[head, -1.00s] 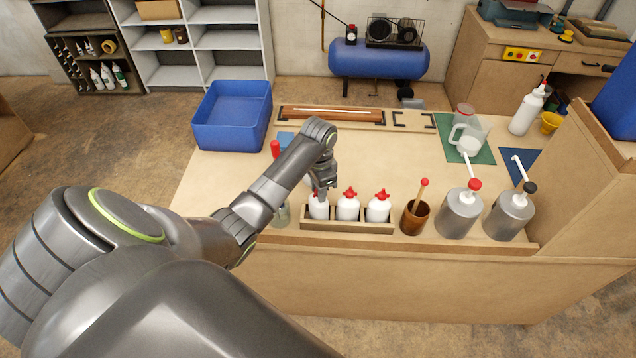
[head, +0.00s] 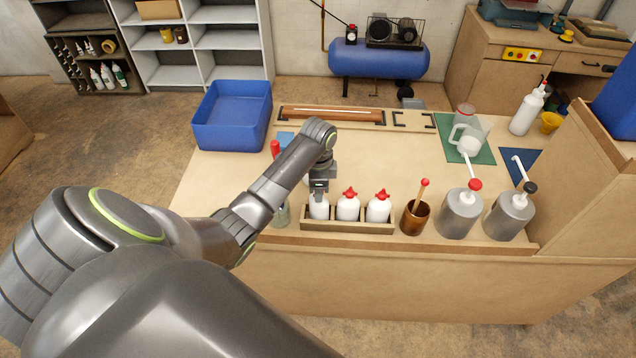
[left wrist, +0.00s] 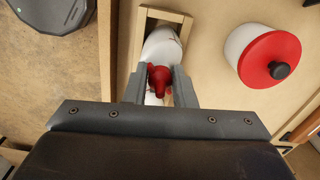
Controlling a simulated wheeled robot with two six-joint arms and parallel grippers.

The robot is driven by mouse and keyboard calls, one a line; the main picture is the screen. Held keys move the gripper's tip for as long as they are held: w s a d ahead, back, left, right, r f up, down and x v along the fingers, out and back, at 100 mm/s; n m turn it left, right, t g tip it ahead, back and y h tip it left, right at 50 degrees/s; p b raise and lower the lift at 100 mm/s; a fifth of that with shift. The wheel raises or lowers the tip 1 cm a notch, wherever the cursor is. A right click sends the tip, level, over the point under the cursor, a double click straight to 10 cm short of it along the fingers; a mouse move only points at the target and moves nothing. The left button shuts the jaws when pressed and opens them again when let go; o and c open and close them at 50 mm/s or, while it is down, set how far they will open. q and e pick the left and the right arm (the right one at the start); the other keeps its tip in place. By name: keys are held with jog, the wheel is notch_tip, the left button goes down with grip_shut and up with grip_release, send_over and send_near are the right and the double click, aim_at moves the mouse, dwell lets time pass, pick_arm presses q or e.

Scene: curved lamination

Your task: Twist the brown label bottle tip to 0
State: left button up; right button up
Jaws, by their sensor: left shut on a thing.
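Three white bottles stand in a small wooden rack (head: 346,228) near the table's front edge. The middle bottle (head: 348,209) and right bottle (head: 378,210) have red tips. My left gripper (head: 319,194) is over the leftmost bottle (head: 318,210), whose tip it hides in the head view. In the left wrist view my left gripper (left wrist: 159,78) has its fingers on both sides of the red tip (left wrist: 160,80), shut on it. The white bottle body (left wrist: 163,45) shows beyond the tip. No brown label can be made out. My right gripper is not in view.
A white pot with a red lid (left wrist: 268,56) stands beside the rack. A brown cup (head: 414,217) and two grey pump bottles (head: 460,213) (head: 509,215) stand to the rack's right. A blue bin (head: 232,117) is at the back left. The table's middle is mostly clear.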

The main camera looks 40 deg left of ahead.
pick_arm(q)
jog(key=shift+s+f, duration=0.15)
jog(key=shift+f, duration=0.1)
jog(key=m, duration=0.3)
jog(key=shift+a+m, duration=0.1)
jog(key=shift+m, duration=0.8)
jog(key=shift+c, duration=0.2)
jog(key=m, duration=0.3)
jog(key=shift+m, duration=0.9)
